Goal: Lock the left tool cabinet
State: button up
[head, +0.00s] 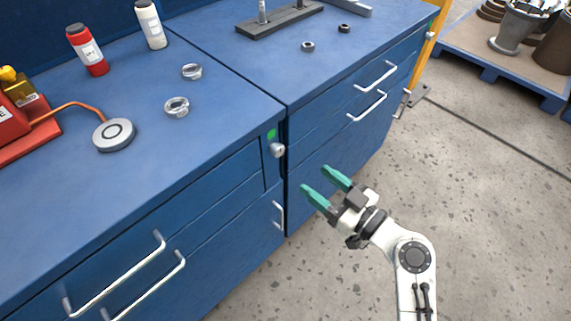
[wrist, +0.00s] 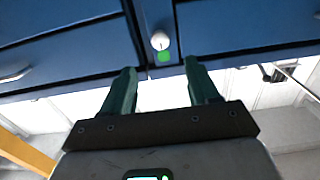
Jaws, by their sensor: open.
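The left tool cabinet (head: 160,210) is blue and fills the left of the head view. On the corner of its front is a silver lock knob (head: 277,149), with a small green marker (head: 271,133) just above it. In the wrist view the knob (wrist: 160,41) and the green marker (wrist: 165,57) lie straight ahead, between and beyond the fingertips. My gripper (head: 314,178) has teal fingers. It is open and empty, in front of the cabinet, a little lower and to the right of the knob, not touching it.
A second blue cabinet (head: 340,140) with bar handles stands directly beside the left one. Drawer handles (head: 130,275) stick out from the left cabinet's front. Bottles, metal rings and a red device (head: 20,125) lie on top. The speckled floor (head: 490,220) at the right is free.

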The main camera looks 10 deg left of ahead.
aim_at(280, 152)
jog(key=p+x, duration=0.1)
jog(key=x, duration=0.9)
jog(key=shift+w+a+r, duration=0.2)
jog(key=shift+a, duration=0.15)
jog(key=shift+c, duration=0.3)
jog(key=c, duration=1)
